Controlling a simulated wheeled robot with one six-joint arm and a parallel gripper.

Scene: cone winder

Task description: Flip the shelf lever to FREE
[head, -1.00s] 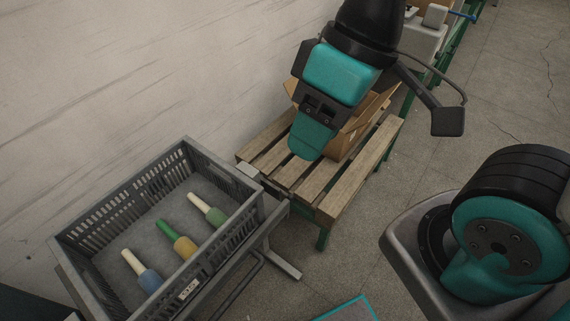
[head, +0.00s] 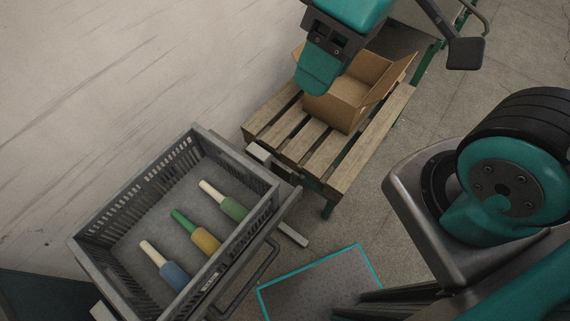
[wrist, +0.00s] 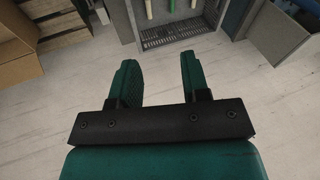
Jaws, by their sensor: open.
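My gripper (head: 317,80) is at the top of the head view, in front of a cardboard box on a slatted wooden stand. In the wrist view my gripper (wrist: 157,65) has its two teal fingers apart, with nothing between them but pale wall or floor behind. No lever that I can make out as the shelf lever shows in either view now, and no FREE marking is readable.
The open cardboard box (head: 352,92) sits on the wooden stand (head: 352,165). Clear floor lies right of the stand.

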